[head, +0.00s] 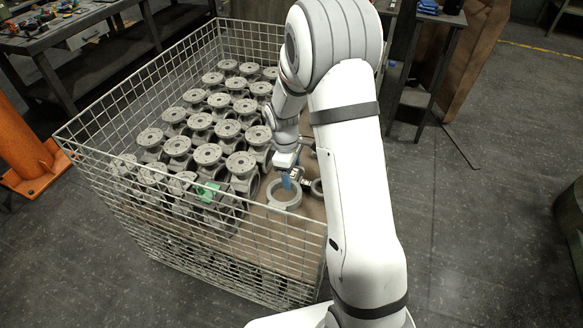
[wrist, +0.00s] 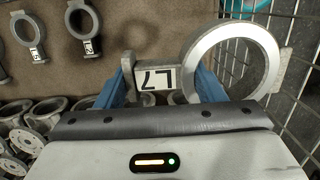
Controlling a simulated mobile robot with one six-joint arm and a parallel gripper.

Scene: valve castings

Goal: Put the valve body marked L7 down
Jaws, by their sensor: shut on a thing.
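The valve body marked L7 (wrist: 232,58) is a grey casting with a large open ring and a short neck, with a white L7 label on it. In the wrist view the blue fingers of my gripper (wrist: 163,86) are shut on its neck, with the ring out to the right. In the head view my gripper (head: 288,180) is over the right part of the crate, with the grey ring (head: 284,205) just below it. I cannot tell whether the casting touches the brown sheet (wrist: 140,30).
A wire mesh crate (head: 185,240) holds rows of castings (head: 208,154) on the left; brown sheet shows on the right. Two labelled ring castings (wrist: 24,30) (wrist: 97,20) lie at upper left in the wrist view. The mesh wall (wrist: 300,100) is close to the L7 ring.

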